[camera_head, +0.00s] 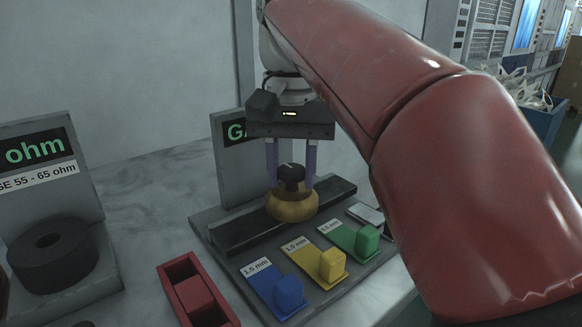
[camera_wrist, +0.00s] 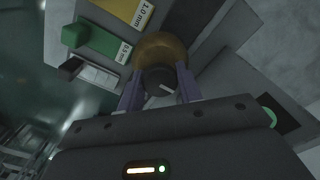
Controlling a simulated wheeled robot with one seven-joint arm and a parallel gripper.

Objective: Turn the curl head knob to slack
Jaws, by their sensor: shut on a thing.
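A dark round knob (camera_head: 291,174) with a pale pointer line sits on top of a brass-coloured round body (camera_head: 291,207), which I take to be the curl head. The body stands on a dark rail (camera_head: 240,232) on a grey base plate. My gripper (camera_head: 291,182) comes down from above, its two purple fingers on either side of the knob and shut on it. In the wrist view the knob (camera_wrist: 158,82) also sits between the fingers, with its pale line showing. I see no readable slack mark. The sign behind is partly hidden by my gripper.
Blue (camera_head: 289,293), yellow (camera_head: 332,264) and green (camera_head: 366,241) blocks on labelled plates stand in front of the rail. A red holder (camera_head: 196,290) is at lower left. A black ring (camera_head: 50,250) lies by the "ohm" sign (camera_head: 40,150). Bare bench shows left of the base plate.

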